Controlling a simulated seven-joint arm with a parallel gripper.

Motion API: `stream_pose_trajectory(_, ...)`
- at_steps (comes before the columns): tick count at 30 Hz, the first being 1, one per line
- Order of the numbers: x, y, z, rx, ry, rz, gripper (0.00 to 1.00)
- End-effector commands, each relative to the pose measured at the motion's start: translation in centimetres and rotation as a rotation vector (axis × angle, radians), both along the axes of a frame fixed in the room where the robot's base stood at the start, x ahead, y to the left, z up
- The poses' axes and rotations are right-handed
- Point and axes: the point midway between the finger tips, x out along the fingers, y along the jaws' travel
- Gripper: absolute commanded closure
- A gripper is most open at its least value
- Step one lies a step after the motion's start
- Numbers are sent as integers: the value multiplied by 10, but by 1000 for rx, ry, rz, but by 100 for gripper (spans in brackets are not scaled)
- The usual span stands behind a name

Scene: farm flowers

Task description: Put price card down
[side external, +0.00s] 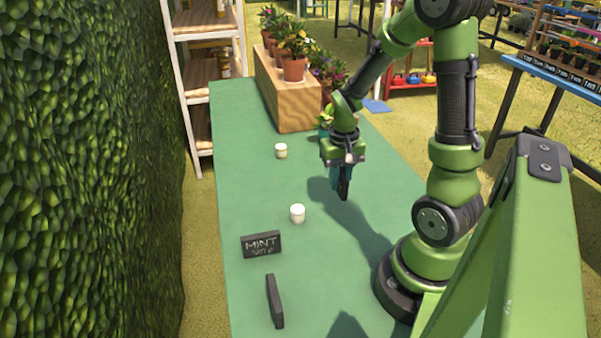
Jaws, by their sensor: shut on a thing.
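A dark card reading MINT (261,244) stands upright on the table at the front left. Another dark card (275,301) stands nearly edge-on in front of it, with its face hidden.
A wooden box (287,95) with potted plants (294,62) is at the table's far end. The green table (240,190) is clear along its left side. A hedge (80,170) stands left.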

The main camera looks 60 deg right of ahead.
Motion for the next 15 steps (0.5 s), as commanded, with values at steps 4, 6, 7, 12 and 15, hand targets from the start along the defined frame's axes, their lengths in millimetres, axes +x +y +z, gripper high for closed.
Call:
stream_pose_trajectory(4, -14, 10, 2, -1, -1, 5, 100)
stream_pose_trajectory(6, -15, 16, 0, 2, 6, 22, 100)
stream_pose_trajectory(7, -14, 19, -1, 3, 10, 33, 100)
stream_pose_trajectory(12, 29, 32, 0, -10, 9, 129, 100)
stream_pose_trajectory(15, 70, 46, 6, -19, 7, 167, 100)
